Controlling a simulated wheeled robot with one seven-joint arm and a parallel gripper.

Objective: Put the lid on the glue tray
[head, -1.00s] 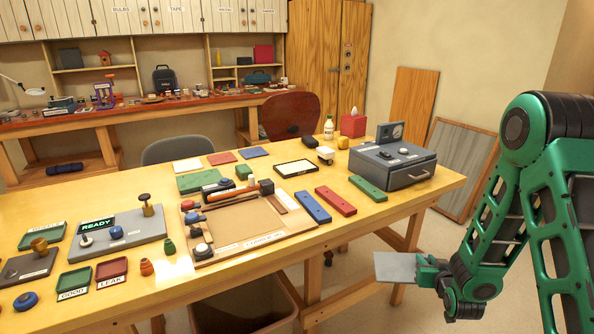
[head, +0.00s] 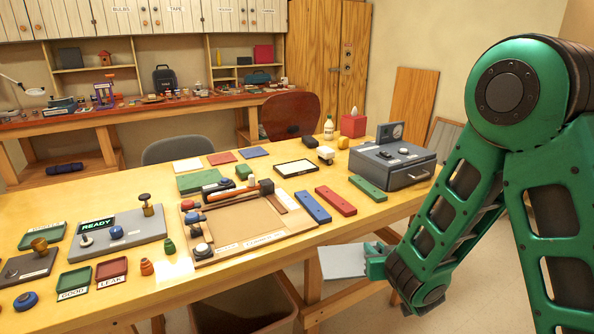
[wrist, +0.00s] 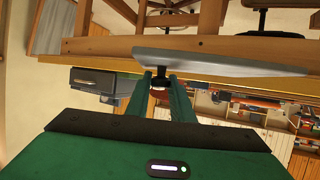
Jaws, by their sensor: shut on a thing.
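A flat light-grey plate, which looks like the lid (head: 342,261), is held by its edge in my gripper (head: 371,255). My gripper is shut on it, in front of the table's front edge and below the tabletop. In the wrist view the lid (wrist: 225,62) shows almost edge-on across the fingertips (wrist: 160,76). A shallow dark-rimmed tray with a white inside, which looks like the glue tray (head: 279,174), lies uncovered on the table, behind the blue and red bars. The lid is well apart from it.
The wooden table (head: 345,222) has a clear strip along its right front. A grey drawer box (head: 391,167) stands at the right end. Blue (head: 313,207), red (head: 336,201) and green (head: 368,188) bars lie between the front edge and the tray. A small white-topped item (head: 325,154) sits beside the tray.

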